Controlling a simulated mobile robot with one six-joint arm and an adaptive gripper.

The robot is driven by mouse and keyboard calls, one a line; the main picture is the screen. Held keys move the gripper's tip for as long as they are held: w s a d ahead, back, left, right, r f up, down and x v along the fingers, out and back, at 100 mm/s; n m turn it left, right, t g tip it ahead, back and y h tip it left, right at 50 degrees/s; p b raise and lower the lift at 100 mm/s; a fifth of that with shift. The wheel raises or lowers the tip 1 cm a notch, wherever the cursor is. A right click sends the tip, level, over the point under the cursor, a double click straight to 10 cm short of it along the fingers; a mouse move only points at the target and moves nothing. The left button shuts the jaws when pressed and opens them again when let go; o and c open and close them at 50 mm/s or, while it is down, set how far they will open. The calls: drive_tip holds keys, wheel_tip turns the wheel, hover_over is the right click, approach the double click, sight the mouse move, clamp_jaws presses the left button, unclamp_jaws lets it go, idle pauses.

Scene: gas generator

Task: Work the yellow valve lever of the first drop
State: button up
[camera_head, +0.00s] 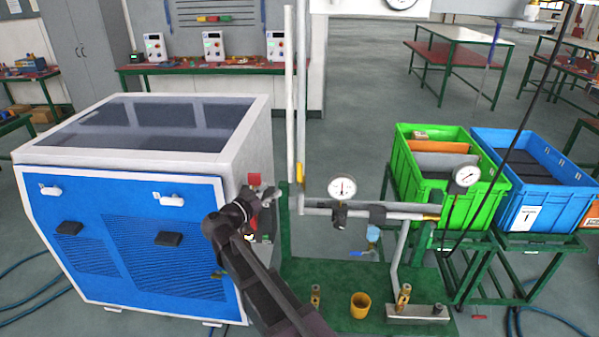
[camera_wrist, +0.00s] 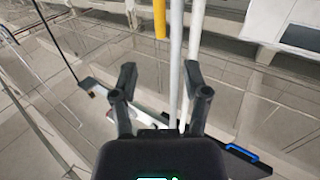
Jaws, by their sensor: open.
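A small yellow lever (camera_head: 299,174) hangs along a white vertical pipe at the left of the pipe stand in the head view. In the wrist view the yellow lever (camera_wrist: 160,20) shows at the top centre, beside two white pipes, beyond the fingertips. My gripper (camera_head: 262,192) is left of that pipe, in front of the white and blue machine's right side. Another yellow part (camera_head: 432,217) sits at the right end of the horizontal pipe.
The white and blue machine (camera_head: 150,200) stands close on the left. The pipe carries gauges (camera_head: 342,188) and a blue-handled valve (camera_head: 362,253). A yellow cup (camera_head: 360,305) and brass fittings stand on the green base. A green crate (camera_head: 405,185) and a blue crate (camera_head: 485,150) are right.

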sight(298, 172)
drive_tip(key=x, duration=1.3)
drive_tip(key=shift+w+d, duration=0.2)
drive_tip(key=shift+w, duration=0.05)
clamp_jaws()
